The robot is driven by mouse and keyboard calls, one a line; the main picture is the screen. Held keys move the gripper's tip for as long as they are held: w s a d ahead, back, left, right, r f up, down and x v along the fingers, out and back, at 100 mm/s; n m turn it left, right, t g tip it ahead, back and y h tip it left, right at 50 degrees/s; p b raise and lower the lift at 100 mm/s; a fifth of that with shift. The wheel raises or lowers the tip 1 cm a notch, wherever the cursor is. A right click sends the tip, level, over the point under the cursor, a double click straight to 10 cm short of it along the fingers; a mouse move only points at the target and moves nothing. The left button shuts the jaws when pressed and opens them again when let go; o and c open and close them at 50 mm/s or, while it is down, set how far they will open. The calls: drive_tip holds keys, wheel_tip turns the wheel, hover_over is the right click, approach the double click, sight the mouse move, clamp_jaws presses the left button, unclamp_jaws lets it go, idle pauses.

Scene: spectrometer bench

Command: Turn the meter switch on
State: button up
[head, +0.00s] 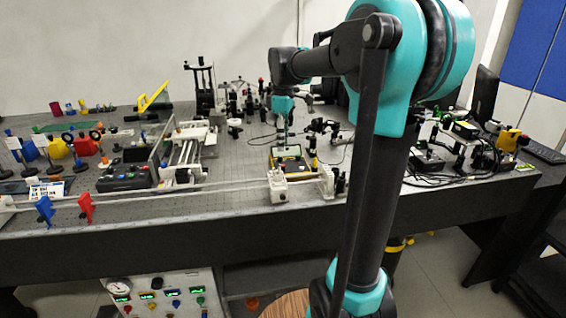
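A small black box with a yellow rim (290,161), which looks like the meter, sits on the bench in the middle of the head view. My gripper (285,145) points down right over its back part. I cannot tell whether the fingertips touch it. The gripper is small and thin in this view, so I cannot tell whether its fingers are open or shut. The meter's switch is too small to make out, and the gripper covers part of the meter's top.
A white block (278,188) stands just in front of the meter. A black control box with buttons (125,177) and a railed white stage (182,160) stand to the left. Optical posts and cables crowd the back and right. My arm hides part of the bench.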

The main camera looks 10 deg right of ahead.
sight(283, 166)
wheel_tip(283, 166, down, 8)
drive_tip(key=shift+f, duration=0.15)
drive_tip(key=shift+c, duration=0.6)
clamp_jaws()
